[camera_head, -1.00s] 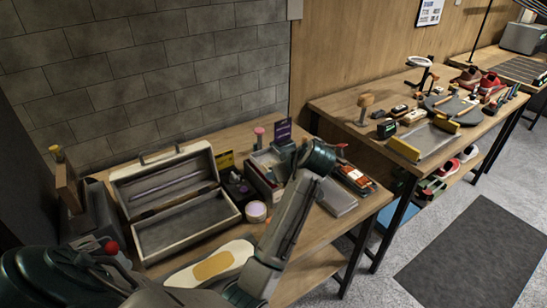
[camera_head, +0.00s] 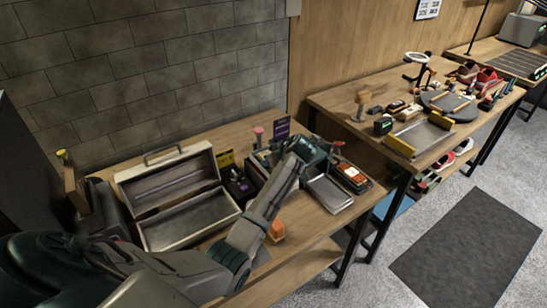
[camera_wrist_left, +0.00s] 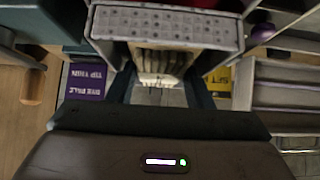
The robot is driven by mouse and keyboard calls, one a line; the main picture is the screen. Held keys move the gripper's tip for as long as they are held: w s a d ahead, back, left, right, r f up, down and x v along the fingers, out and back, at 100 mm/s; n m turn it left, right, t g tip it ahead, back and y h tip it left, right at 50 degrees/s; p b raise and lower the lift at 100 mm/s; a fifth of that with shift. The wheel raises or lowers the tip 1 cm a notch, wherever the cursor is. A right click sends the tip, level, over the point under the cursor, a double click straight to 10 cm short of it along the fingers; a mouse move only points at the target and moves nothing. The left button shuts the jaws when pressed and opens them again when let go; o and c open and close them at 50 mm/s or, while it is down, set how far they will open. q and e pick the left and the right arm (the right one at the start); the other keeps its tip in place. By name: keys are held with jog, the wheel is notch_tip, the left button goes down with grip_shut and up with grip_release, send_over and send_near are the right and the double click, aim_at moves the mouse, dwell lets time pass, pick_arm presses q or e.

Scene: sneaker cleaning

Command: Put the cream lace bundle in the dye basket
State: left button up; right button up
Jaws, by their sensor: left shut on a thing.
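My left gripper (camera_wrist_left: 160,92) is shut on the cream lace bundle (camera_wrist_left: 158,66), whose pale strands show between the fingers in the left wrist view. A pale grey container with a perforated wall (camera_wrist_left: 165,27), likely the dye basket, lies just past the bundle there. I cannot tell whether the bundle is inside it or beside it. In the head view my left arm reaches over the box by the purple sign (camera_head: 282,128); the wrist hides the fingers, bundle and most of the box. The purple sign also shows upside down in the wrist view (camera_wrist_left: 87,81). My right gripper is not in view.
An open cream toolbox (camera_head: 188,222) stands left of my arm, with a yellow sign (camera_head: 225,158) behind it. A grey tray (camera_head: 329,194) and a red-orange item (camera_head: 350,175) lie right. An orange piece (camera_head: 277,230) sits near the front edge.

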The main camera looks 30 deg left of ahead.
pick_arm(q)
jog(key=shift+f, duration=0.1)
jog(key=o, duration=0.7)
jog(key=shift+o, duration=0.2)
jog(key=shift+d+r, duration=0.25)
jog(key=shift+r, duration=0.05)
jog(key=b+v, duration=0.3)
jog(key=v, duration=0.8)
jog(key=shift+d+r, duration=0.15)
jog(key=shift+r, duration=0.05)
